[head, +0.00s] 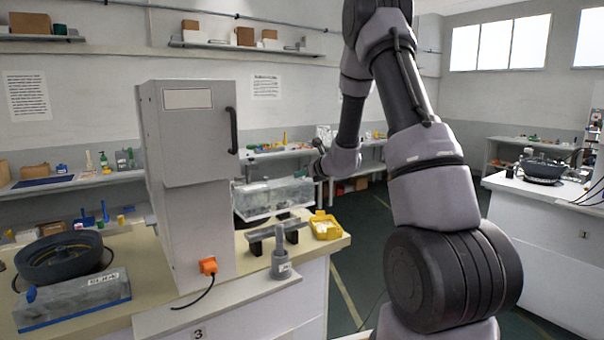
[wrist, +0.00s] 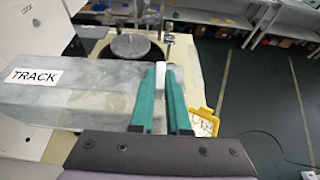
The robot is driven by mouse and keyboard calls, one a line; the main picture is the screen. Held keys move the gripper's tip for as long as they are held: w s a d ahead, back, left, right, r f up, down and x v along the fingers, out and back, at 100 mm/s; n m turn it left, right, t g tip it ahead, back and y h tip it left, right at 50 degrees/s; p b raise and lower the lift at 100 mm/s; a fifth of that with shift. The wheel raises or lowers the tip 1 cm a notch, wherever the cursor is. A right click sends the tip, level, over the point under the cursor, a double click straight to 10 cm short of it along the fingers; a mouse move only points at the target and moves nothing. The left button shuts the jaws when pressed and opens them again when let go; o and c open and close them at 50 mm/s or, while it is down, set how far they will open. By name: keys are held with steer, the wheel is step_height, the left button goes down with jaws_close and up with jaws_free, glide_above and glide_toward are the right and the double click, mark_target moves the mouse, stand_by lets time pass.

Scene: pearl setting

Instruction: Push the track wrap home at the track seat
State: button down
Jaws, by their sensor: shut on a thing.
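The track wrap (wrist: 80,90) is a long, translucent grey box with a white TRACK label in the wrist view. In the head view the wrap (head: 275,197) appears above the bench, right of the tall grey cabinet. My gripper (wrist: 162,75) has teal fingers closed at the wrap's right end, with a small white piece between the tips. In the head view my gripper (head: 318,172) is small and partly hidden by my arm. No seat is labelled; a dark rail (head: 272,233) on the bench in front of the wrap may be it. Contact beneath the wrap is hidden.
The tall grey cabinet (head: 190,180) stands close left of the wrap. A dark round bowl (wrist: 130,45) lies beyond it. A yellow tray (head: 326,226) is at the bench's right end, and a grey cylinder (head: 281,263) at the front. Open floor lies right.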

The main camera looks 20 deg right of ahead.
mark_target(306, 195)
steer(key=shift+f, duration=2.95)
steer(key=shift+f, duration=0.5)
steer(key=shift+f, duration=0.65)
